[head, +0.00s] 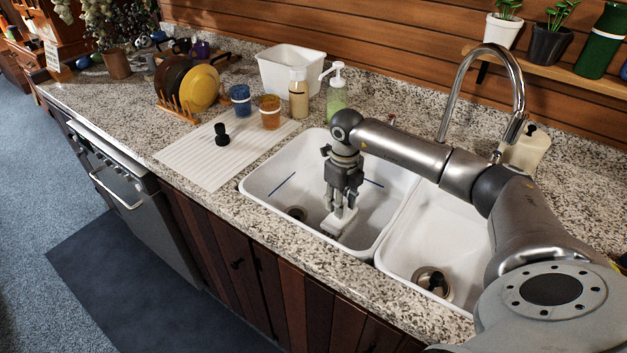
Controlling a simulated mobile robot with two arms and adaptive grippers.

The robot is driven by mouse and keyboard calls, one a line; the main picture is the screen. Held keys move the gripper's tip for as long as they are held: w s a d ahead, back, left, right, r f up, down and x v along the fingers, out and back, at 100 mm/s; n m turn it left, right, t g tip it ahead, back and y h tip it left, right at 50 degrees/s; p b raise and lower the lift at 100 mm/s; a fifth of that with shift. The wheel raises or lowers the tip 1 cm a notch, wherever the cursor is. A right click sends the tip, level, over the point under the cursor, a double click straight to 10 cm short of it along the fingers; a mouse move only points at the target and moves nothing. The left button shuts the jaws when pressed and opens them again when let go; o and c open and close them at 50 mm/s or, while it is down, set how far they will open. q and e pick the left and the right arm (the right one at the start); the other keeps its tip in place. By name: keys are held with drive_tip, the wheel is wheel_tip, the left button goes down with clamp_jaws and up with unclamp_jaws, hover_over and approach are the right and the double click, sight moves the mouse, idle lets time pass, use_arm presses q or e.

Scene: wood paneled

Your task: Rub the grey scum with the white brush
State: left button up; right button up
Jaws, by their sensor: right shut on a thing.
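My right gripper (342,211) reaches down into the left sink basin (262,183). It is shut on the white brush (338,223), which is low in the basin near the front wall. I cannot tell whether the brush touches the basin floor. I cannot make out any grey scum for certain; the gripper and brush hide part of the basin. Two thin dark blue lines show in the basin, one on each side of my gripper. My left gripper is not in view.
The right basin (408,241) is empty, with an open drain (432,281). A tall curved faucet (516,85) rises behind the sink. Left of the sink, a white ribbed mat (205,168) holds a black knobbed object (221,135).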

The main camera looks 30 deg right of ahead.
drive_tip(key=shift+r+p, duration=0.5)
drive_tip(key=shift+r, duration=0.7)
